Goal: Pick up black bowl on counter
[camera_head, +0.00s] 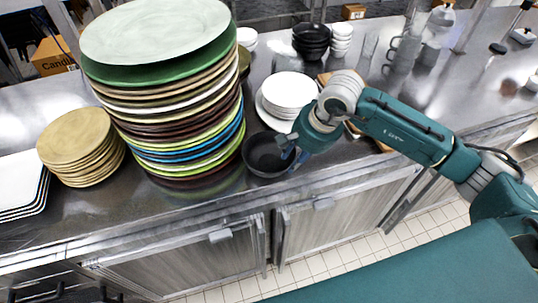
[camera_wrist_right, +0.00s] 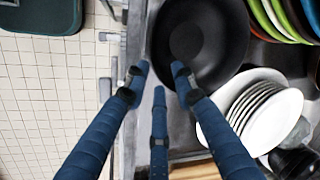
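The black bowl (camera_head: 260,160) stands upright near the front edge of the steel counter, between the tall plate stack and my right arm. It fills the upper middle of the right wrist view (camera_wrist_right: 203,35) and looks empty. My right gripper (camera_head: 288,152) is at the bowl's right rim. In the right wrist view its three blue fingers (camera_wrist_right: 160,72) are spread apart, with the tips at the rim and nothing held between them. Whether any finger touches the bowl, I cannot tell. My left gripper is not in view.
A tall stack of coloured plates (camera_head: 190,125) stands left of the bowl, close to it. White plates (camera_head: 288,92) are just behind it. Yellow plates (camera_head: 78,150) are further left, and dark bowls (camera_head: 311,38) stand at the back. The counter's front edge is close.

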